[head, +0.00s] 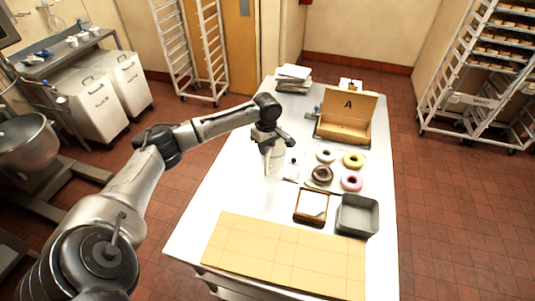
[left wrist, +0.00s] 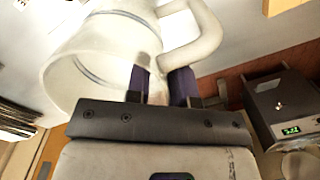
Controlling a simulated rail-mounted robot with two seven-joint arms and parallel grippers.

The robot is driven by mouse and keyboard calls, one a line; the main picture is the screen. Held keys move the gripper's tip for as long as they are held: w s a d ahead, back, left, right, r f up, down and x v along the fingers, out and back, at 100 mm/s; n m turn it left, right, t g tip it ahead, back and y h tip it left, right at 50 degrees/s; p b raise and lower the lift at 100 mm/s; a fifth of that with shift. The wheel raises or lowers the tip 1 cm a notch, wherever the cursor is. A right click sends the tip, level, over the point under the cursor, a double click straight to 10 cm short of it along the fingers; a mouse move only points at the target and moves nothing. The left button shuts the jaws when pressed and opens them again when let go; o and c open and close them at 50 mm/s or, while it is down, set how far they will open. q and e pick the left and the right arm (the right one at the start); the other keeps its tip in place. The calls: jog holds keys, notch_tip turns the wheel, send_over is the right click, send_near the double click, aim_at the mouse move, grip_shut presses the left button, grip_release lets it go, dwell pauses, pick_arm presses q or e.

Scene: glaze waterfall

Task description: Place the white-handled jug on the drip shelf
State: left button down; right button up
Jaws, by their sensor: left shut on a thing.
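The white jug (head: 276,158) is at the left of the long white table, under my left gripper (head: 267,143). In the left wrist view the jug (left wrist: 105,48) fills the upper left, its round rim facing left and its white handle (left wrist: 207,32) to the right. My left gripper (left wrist: 163,86) is shut on the handle, its dark fingers partly hiding it. In the head view the jug is small and partly covered by the gripper, so I cannot tell whether it touches the table. I cannot make out the drip shelf for certain. My right gripper is not in view.
Several doughnuts (head: 351,181) sit on a pale tray right of the jug. An open box marked A (head: 347,104) stands behind them. A wooden-framed tray (head: 311,207), a grey pan (head: 358,215) and a tan board (head: 285,255) lie nearer. Bare table (head: 225,190) shows at left.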

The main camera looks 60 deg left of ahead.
pick_arm(q)
jog(key=shift+w+a+f, duration=0.15)
jog(key=shift+a+f, duration=0.1)
jog(key=shift+f, duration=0.6)
jog(key=shift+w+a+f, duration=0.15)
jog(key=shift+a+f, duration=0.05)
jog(key=shift+f, duration=0.65)
jog(key=shift+w+a+f, duration=0.15)
jog(key=shift+a+f, duration=0.1)
jog(key=shift+f, duration=0.6)
jog(key=c, duration=1)
grip_release()
jog(key=shift+r, duration=0.1)
notch_tip(320, 180, up, 11)
jog(key=shift+w+a, duration=0.2)
jog(key=shift+w, duration=0.1)
jog(key=shift+r, duration=0.45)
jog(key=c, duration=0.4)
